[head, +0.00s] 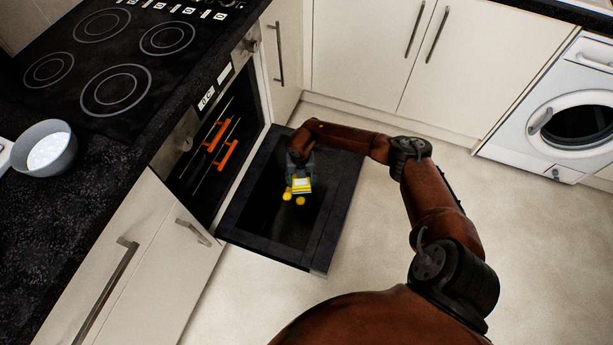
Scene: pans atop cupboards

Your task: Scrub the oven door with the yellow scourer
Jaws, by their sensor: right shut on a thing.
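The oven door (338,215) is folded down open, a dark panel with a black inner pane, in front of the oven at the left. My right gripper (298,188) is over the pane, pointing down, and is shut on the yellow scourer (301,185). Small yellow patches show just below the scourer; I cannot tell whether they are part of it or reflections. I cannot tell whether the scourer touches the pane. The gripper and wrist partly hide the scourer and the door's upper part. My left gripper is not in view.
The oven (213,150) has orange-edged racks inside. A black hob (105,55) and a grey bowl (45,148) with pale contents are on the dark worktop (65,250). White cupboards (385,60) and a washing machine (560,110) stand behind. The floor (390,270) right of the door is clear.

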